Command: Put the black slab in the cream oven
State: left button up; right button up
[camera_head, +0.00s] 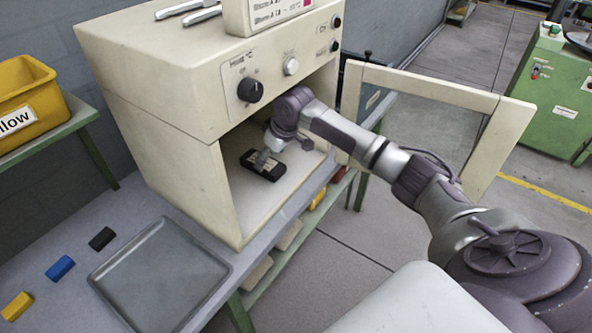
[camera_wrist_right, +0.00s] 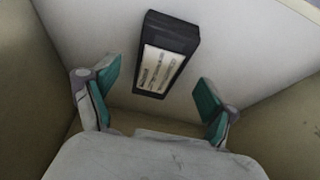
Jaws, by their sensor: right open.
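The black slab (camera_head: 272,172) lies flat on the floor of the cream oven (camera_head: 165,165), inside the open chamber. In the right wrist view the slab (camera_wrist_right: 176,32) shows a pale label on top. My right arm reaches into the oven past the open door. My right gripper (camera_head: 266,156) is at the slab in the head view, partly covering it. In the right wrist view its teal-padded fingers (camera_wrist_right: 158,95) are spread apart with nothing between them, and the slab lies beyond them. My left gripper is out of view.
The oven's framed door (camera_head: 435,88) stands open to the right, beside my arm. A grey tray (camera_head: 165,285) lies on the bench in front of the oven. Small black (camera_head: 101,238), blue (camera_head: 60,267) and yellow (camera_head: 17,306) blocks lie left of it. A yellow bin (camera_head: 28,100) stands further left.

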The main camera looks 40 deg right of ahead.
jog(key=s+d, duration=0.1)
jog(key=s, duration=0.2)
jog(key=s+d, duration=0.1)
jog(key=s, duration=0.2)
jog(key=s+d+b, duration=0.1)
jog(key=s, duration=0.3)
jog(key=shift+d+f, duration=0.1)
jog(key=shift+d, duration=0.1)
